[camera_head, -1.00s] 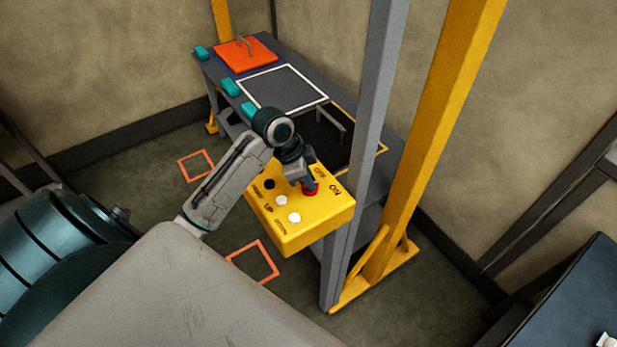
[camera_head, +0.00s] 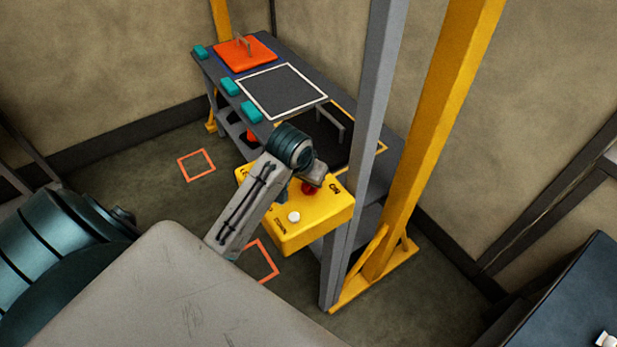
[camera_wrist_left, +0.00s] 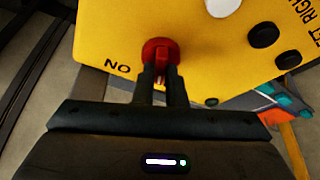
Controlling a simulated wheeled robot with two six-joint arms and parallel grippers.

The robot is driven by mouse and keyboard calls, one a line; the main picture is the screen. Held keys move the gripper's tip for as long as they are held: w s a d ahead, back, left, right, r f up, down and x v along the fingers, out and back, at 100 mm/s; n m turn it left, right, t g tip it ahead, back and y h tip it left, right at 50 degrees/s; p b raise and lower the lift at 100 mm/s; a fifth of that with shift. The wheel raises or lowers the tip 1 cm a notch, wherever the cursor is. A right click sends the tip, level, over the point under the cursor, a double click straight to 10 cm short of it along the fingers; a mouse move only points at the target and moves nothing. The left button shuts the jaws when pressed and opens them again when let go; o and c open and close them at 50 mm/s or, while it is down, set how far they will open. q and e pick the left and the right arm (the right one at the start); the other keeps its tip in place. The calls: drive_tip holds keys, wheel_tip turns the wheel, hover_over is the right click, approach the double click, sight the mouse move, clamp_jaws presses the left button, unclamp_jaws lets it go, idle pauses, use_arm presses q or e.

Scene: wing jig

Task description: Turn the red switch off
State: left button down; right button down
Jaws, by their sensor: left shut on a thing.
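The yellow control box (camera_head: 300,232) has a red switch (camera_head: 309,187) near its ON lettering, at the middle of the head view. My left wrist covers part of the box's top. In the left wrist view the red switch (camera_wrist_left: 161,48) is between the tips of the dark fingers of my left gripper (camera_wrist_left: 161,72), which is shut on it. The lettering beside it on the yellow box (camera_wrist_left: 105,30) appears upside down. My right gripper is not in view.
A white button (camera_head: 293,216) is on the box near the red switch. A grey post (camera_head: 362,130) and a yellow post (camera_head: 440,140) stand just right of the box. Behind is a grey bench with an orange plate (camera_head: 244,53) and teal blocks (camera_head: 251,111).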

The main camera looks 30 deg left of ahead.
use_arm(q)
drive_tip(key=shift+n+y, duration=0.6)
drive_tip(key=shift+n, duration=1.1)
drive_tip(key=c, duration=1.5)
unclamp_jaws()
drive_tip(key=shift+g, duration=0.3)
drive_tip(key=shift+r, duration=0.1)
